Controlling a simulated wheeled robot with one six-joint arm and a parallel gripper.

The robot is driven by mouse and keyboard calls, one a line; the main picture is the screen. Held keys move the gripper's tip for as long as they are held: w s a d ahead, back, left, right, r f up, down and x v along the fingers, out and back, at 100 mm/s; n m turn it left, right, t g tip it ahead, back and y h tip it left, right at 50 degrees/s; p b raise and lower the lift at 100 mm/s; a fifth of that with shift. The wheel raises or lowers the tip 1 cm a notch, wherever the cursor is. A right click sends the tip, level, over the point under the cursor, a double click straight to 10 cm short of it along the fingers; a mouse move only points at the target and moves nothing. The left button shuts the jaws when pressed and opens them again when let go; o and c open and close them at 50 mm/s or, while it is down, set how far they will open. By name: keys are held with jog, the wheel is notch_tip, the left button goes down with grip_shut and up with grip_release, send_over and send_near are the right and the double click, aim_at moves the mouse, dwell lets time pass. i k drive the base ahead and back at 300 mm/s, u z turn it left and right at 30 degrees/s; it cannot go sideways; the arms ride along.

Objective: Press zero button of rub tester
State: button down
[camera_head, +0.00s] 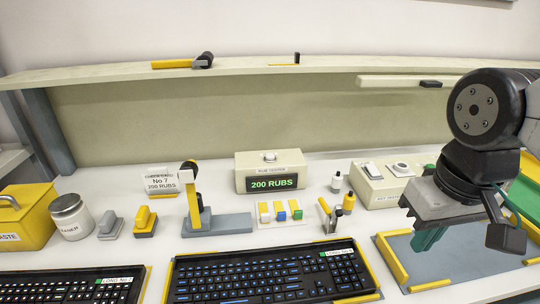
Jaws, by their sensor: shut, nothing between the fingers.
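The cream counter box (247,172) stands at the back middle of the table, and its dark display (272,183) reads "200 RUBS" in green. A small round button (270,157) sits on its top. Just left of it stands an upright yellow-and-black arm (193,197) on a grey base; I cannot tell whether it belongs to the box. My gripper (428,239) is at the right, pointing down above a grey yellow-edged mat. It is shut and empty, well to the right of the box and apart from it.
Keyboards (270,271) lie along the front. A white block with coloured pieces (280,213), small bottles (348,203) and a second cream box (376,188) stand between the counter box and my gripper. A shelf (120,71) runs above the back. A yellow waste bin (38,222) is far left.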

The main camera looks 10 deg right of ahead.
aim_at(269, 156)
jog(key=k, duration=1.25)
jog(key=u, duration=0.7)
jog(key=i, duration=1.3)
jog(key=z, duration=0.5)
